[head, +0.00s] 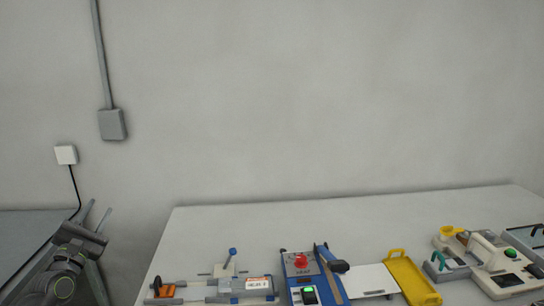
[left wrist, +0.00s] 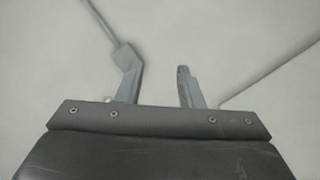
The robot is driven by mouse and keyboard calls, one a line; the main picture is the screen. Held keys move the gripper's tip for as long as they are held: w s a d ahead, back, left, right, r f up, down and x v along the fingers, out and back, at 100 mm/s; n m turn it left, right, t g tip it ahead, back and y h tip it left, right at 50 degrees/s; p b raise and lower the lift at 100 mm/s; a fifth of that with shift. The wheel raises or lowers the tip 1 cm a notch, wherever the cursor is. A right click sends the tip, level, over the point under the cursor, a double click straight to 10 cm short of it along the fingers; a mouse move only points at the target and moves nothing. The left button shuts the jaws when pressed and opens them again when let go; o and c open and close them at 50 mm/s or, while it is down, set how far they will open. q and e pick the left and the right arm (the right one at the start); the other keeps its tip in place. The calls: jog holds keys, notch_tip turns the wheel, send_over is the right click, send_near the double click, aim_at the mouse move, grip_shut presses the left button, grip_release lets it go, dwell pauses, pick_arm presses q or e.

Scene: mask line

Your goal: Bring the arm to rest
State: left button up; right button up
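My left gripper (head: 97,216) is at the lower left in the head view, beside the left end of the white table (head: 200,226) and in front of the wall. Its two grey fingers point up and stand apart, with nothing between them. In the left wrist view the fingers of the left gripper (left wrist: 160,85) also stand apart and empty, with only pale wall beyond. My right gripper is in neither view.
On the white table are a grey slide fixture (head: 233,286), a blue machine (head: 300,265) with a red knob, a yellow tray (head: 411,280) and a beige machine (head: 497,268). A grey surface (head: 25,228) lies at the left. The table's back strip is clear.

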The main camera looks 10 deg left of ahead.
pick_arm(q)
jog(key=s+a+f+m+g+y, duration=0.15)
jog(key=f+m+g, duration=0.25)
jog(key=f+m, duration=1.1)
jog(key=s+a+f+m+g+y, duration=0.1)
jog(key=s+a+f+m+g, duration=0.3)
jog(key=f+m, duration=1)
jog(key=s+d+f+m+g, duration=0.1)
jog(key=s+d+f+g, duration=0.2)
jog(key=s+f, duration=0.45)
jog(key=s+d+f+m+g, duration=0.15)
jog(key=s+f, duration=0.25)
jog(key=f, duration=0.6)
jog(key=s+d+f+n+g+h, duration=0.1)
jog(key=s+d+f+g, duration=0.3)
jog(key=s+f, duration=0.45)
jog(key=s+d+f+n+g+h, duration=0.1)
jog(key=s+d+f+n, duration=0.1)
jog(key=s+d+f, duration=0.6)
jog(key=s+d+f+g, duration=0.2)
jog(key=s+d, duration=0.4)
jog(key=s, duration=0.4)
jog(key=s+d+f+g+h, duration=0.1)
jog(key=s+d+f, duration=0.3)
jog(key=s, duration=0.5)
jog(key=shift+s+d+n+g, duration=0.35)
jog(key=shift+d+n, duration=0.1)
jog(key=shift+d, duration=0.45)
